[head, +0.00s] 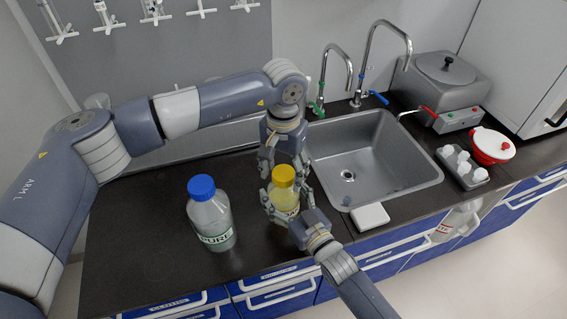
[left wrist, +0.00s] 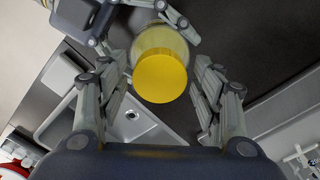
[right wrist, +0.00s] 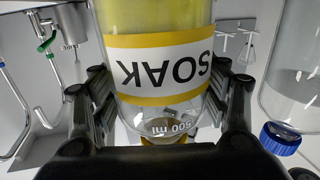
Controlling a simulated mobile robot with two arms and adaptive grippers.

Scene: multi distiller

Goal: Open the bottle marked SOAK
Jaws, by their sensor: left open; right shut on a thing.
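The SOAK bottle (head: 285,204) stands on the dark counter with a yellow cap (head: 284,175) on top. Its SOAK label (right wrist: 160,68) shows upside down in the right wrist view. My right gripper (head: 286,209) is shut around the bottle's body from the front right. My left gripper (head: 284,161) is open above the bottle and points down. In the left wrist view the yellow cap (left wrist: 161,78) lies between its spread fingers, with a gap on each side. Part of the bottle's body is hidden by the right fingers.
A larger PURE bottle (head: 211,218) with a blue cap stands to the left. The sink (head: 372,160) with taps is to the right. A white block (head: 370,217) lies at the sink's front edge. A tray (head: 463,171) and a red pot (head: 490,147) are farther right.

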